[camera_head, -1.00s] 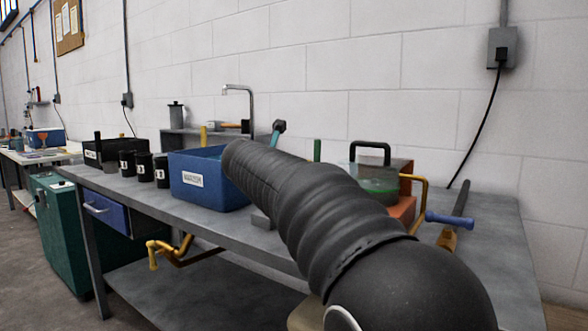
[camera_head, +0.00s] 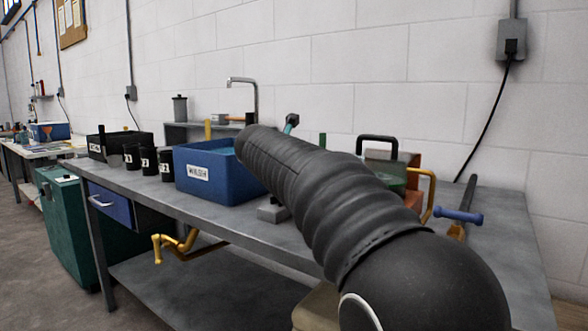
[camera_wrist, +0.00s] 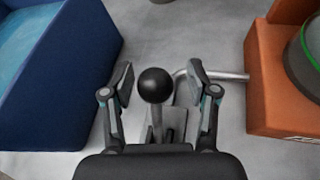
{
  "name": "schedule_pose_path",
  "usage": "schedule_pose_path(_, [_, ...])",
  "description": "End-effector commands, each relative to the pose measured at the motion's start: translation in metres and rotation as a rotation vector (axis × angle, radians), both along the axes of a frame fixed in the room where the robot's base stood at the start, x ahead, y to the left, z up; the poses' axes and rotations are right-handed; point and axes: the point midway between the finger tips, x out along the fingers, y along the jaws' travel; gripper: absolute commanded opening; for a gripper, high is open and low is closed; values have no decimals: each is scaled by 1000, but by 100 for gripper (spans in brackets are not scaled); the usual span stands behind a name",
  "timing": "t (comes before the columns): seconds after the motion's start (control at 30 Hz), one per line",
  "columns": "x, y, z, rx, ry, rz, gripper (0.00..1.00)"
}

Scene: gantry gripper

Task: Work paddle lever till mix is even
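In the wrist view a lever with a black ball knob (camera_wrist: 155,85) stands on a grey slotted base (camera_wrist: 174,123). My gripper (camera_wrist: 160,73) is open, with one finger on each side of the knob and visible gaps between. Whether this is the paddle lever cannot be confirmed. To its right is an orange machine (camera_wrist: 277,88) holding a round vessel with a green rim (camera_wrist: 307,52). In the head view my arm hides the gripper and knob. A greenish clear vessel shows partly behind my arm there. The mix itself is not clearly visible.
A labelled blue bin (camera_head: 215,188) stands close left of the lever; it also shows in the wrist view (camera_wrist: 65,85). A metal rod (camera_wrist: 225,76) lies behind the right finger. Black cups (camera_head: 149,161) stand further left.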

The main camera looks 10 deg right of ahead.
Motion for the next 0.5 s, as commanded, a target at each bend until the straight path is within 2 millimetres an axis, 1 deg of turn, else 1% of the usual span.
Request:
schedule_pose_path(0.3, [-2, 4, 4, 1, -5, 6, 59])
schedule_pose_path(0.37, [-6, 7, 7, 0, -6, 5, 59])
schedule_pose_path(0.5, [-23, 17, 15, 1, -7, 7, 59])
